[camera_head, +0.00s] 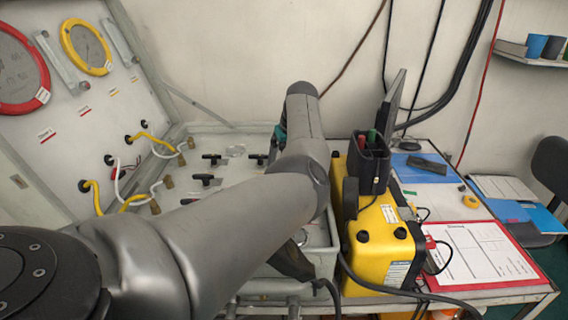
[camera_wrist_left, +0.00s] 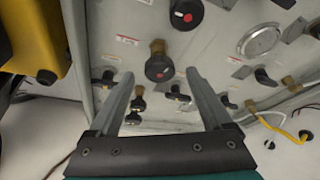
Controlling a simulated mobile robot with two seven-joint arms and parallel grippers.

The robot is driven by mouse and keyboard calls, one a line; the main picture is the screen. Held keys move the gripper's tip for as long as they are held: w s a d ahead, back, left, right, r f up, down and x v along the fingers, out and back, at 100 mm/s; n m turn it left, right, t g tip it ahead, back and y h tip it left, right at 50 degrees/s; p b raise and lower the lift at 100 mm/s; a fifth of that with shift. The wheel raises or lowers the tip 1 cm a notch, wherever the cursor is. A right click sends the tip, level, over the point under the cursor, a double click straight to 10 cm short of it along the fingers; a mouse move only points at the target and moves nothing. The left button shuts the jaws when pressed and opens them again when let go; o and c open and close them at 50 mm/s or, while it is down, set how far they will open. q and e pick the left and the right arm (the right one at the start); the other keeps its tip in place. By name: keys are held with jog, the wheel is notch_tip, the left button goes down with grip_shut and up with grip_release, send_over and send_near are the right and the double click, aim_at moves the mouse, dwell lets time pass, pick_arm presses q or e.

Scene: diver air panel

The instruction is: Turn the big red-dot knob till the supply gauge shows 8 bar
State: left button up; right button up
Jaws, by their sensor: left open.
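Two dark round knobs show in the left wrist view: one with a clear red dot (camera_wrist_left: 186,14) at the top edge, and one with a fainter reddish mark (camera_wrist_left: 159,68) on a brass stem. My left gripper (camera_wrist_left: 160,75) is open; the second knob appears between its fingertips, with no contact discernible. I cannot tell which knob is the big one.
Several black T-handles (camera_head: 205,180) and yellow and white hoses (camera_head: 92,198) are on the left of the panel. A yellow case (camera_head: 375,262) stands close to its right side. A red clipboard (camera_head: 440,232) lies on the table further right.

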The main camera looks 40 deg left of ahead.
pick_arm(q)
jog(key=shift+x, duration=0.9)
grip_shut()
